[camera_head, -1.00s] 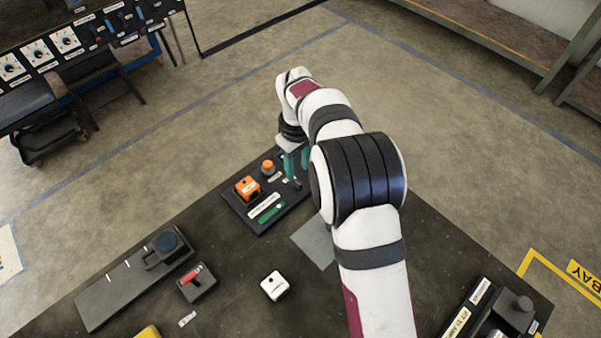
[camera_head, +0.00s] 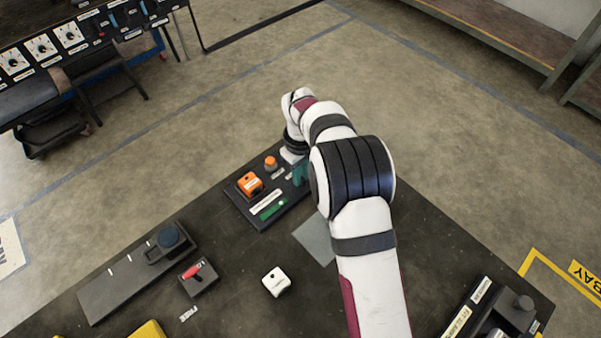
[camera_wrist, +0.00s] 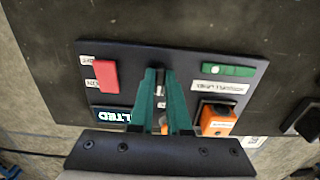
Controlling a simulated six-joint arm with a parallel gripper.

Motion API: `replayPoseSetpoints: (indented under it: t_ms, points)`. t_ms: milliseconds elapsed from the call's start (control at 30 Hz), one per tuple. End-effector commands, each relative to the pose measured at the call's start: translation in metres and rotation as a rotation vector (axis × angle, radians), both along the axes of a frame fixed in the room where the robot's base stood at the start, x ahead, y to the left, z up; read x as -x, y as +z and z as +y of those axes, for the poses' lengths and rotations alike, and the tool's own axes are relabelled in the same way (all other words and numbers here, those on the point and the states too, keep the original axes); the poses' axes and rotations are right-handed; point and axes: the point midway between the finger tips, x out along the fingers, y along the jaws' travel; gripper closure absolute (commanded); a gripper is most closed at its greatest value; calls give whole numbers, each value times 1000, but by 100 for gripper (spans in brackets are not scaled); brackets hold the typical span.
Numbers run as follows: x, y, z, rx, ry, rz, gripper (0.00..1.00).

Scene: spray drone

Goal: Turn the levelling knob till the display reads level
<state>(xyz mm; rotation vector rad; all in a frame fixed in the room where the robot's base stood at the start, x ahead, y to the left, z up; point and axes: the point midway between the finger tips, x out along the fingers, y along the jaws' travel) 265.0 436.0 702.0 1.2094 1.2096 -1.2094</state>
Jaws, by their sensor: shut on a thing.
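The dark control panel (camera_head: 262,215) lies near the table's far edge. It fills the middle of the wrist view (camera_wrist: 128,55). My gripper (camera_wrist: 160,80), with teal fingers, reaches over the panel and is shut on a small grey knob (camera_wrist: 160,88), mostly hidden between the fingers. In the head view, my gripper (camera_head: 300,173) is at the panel's right side, with the knob hidden.
On the panel are a red switch (camera_wrist: 105,75), an orange box (camera_wrist: 218,120) and a green bar (camera_wrist: 228,70). An orange button (camera_head: 270,163) stands near the fingers.

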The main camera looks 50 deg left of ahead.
Motion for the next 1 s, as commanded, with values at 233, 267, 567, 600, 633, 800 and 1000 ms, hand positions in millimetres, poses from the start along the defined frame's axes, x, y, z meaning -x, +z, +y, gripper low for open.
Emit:
replayPoseSetpoints:
  t_ms: [233, 267, 567, 600, 633, 800, 1000]
  points:
    - [0, 0, 0, 0, -116, 0, 100]
    - [1, 0, 0, 0, -168, 0, 100]
    - [2, 1, 1, -1, -483, -1, 100]
    - [2, 1, 1, -1, -485, 0, 100]
    - [2, 1, 1, -1, -485, -1, 100]
    - [1, 1, 1, -1, -482, -1, 83]
    - [2, 1, 1, 0, -481, 0, 55]
